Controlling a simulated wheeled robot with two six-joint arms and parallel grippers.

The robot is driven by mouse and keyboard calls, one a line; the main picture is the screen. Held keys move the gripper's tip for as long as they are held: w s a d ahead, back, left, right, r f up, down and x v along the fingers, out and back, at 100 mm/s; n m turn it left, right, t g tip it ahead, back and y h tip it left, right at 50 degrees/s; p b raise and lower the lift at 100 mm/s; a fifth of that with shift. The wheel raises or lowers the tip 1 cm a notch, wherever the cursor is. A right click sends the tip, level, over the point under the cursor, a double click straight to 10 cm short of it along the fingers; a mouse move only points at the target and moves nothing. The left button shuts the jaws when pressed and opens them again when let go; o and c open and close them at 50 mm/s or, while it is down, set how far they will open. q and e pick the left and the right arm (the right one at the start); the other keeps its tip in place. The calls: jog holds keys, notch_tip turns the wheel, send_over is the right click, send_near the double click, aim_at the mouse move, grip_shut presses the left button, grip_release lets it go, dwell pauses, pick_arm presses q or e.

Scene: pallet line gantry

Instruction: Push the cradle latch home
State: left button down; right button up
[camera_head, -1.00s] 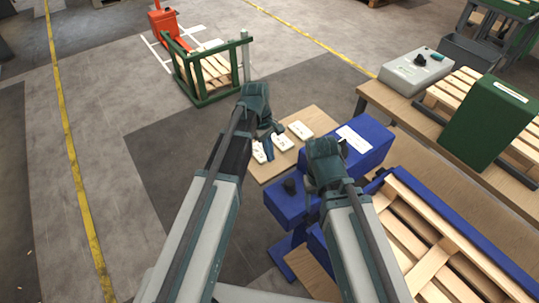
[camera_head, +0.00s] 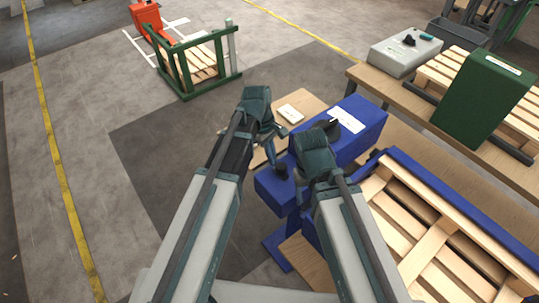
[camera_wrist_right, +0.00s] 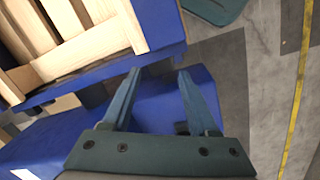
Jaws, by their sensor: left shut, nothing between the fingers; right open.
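A blue cradle (camera_head: 455,215) with a wooden pallet (camera_head: 425,245) in it is at the lower right. I cannot make out for certain which part is the latch. My left gripper (camera_head: 272,155) is shut and empty, just left of the housing, close to the knob. My right gripper (camera_wrist_right: 160,73) is open with nothing between its fingers, over the blue housing and near the cradle's edge in the right wrist view. In the head view its wrist hides its fingers.
A small wooden table (camera_head: 310,101) with a white card (camera_head: 290,113) lies behind my left gripper. A wooden bench (camera_head: 375,82) with a grey control box (camera_head: 405,52) and a green box (camera_head: 483,98) is at the right. A green crate (camera_head: 185,90) stands far back. The floor at left is clear.

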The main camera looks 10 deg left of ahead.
aim_at(279, 166)
pick_arm(q)
jog(key=s+d, duration=0.3)
dwell(0.4)
jog(key=shift+w+a, duration=0.3)
jog(key=shift+a, duration=0.1)
jog(key=w+a, duration=0.2)
jog(key=a, duration=0.1)
jog(key=shift+r, duration=0.3)
pick_arm(e)
jog(key=shift+w+a+r, duration=0.15)
jog(key=shift+a+r, duration=0.1)
jog(key=shift+a, duration=0.2)
pick_arm(q)
jog(key=p+v, duration=0.9)
jog(key=shift+r+p, duration=0.2)
jog(key=shift+p, duration=0.15)
pick_arm(e)
notch_tip(279, 166, up, 9)
pick_arm(q)
jog(key=shift+s+d, duration=0.1)
